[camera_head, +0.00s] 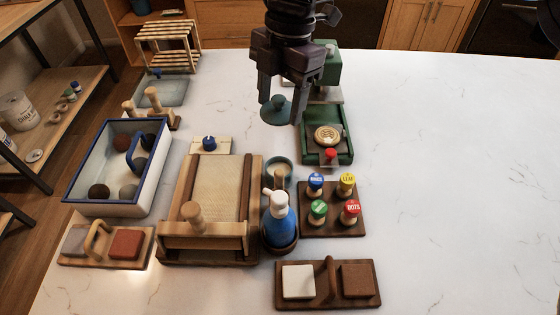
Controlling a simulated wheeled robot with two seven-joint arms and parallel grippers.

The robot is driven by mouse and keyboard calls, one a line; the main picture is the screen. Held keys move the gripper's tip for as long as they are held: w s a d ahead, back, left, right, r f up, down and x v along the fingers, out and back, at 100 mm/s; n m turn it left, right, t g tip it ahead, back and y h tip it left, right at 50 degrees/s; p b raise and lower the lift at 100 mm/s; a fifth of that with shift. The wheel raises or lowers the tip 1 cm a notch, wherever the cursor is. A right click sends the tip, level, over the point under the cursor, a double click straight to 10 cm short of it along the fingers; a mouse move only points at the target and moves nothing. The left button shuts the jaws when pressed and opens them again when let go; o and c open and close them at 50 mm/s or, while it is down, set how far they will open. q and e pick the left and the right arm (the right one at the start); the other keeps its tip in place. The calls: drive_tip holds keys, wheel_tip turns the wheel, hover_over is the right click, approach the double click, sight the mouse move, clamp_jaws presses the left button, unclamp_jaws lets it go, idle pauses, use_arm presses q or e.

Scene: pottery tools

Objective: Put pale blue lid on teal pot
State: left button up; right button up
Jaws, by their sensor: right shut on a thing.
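My right gripper (281,105) comes in from the top, pointing down, and is shut on a round, dull blue-teal lid (278,113). The lid's knob is between the fingers and its disc hangs roughly level above the counter. The teal pot (288,162) stands below and in front of the lid, its round open rim showing. The blue bottle in front of it hides much of its body. The lid is apart from the pot. My left gripper is not in view.
A blue bottle with a white top (279,219) stands close in front of the pot. The white counter (460,170) is clear further right.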

sight(288, 104)
wheel_tip(288, 104, down, 15)
drive_tip(key=shift+f+p, duration=0.1)
drive_tip(key=shift+p, duration=0.5)
drive_tip(key=shift+f, duration=0.15)
drive_tip(key=o, duration=1)
drive_tip(key=shift+w, duration=0.1)
drive_tip(key=shift+c, duration=0.2)
drive_tip(key=r, duration=0.4)
drive_tip(key=d+r, duration=0.1)
drive_tip(key=r, duration=0.3)
drive_tip(key=w+r+b, duration=0.1)
drive_tip(key=r, duration=0.3)
drive_tip(key=shift+w+d+r, duration=0.1)
drive_tip(key=shift+d+r, duration=0.05)
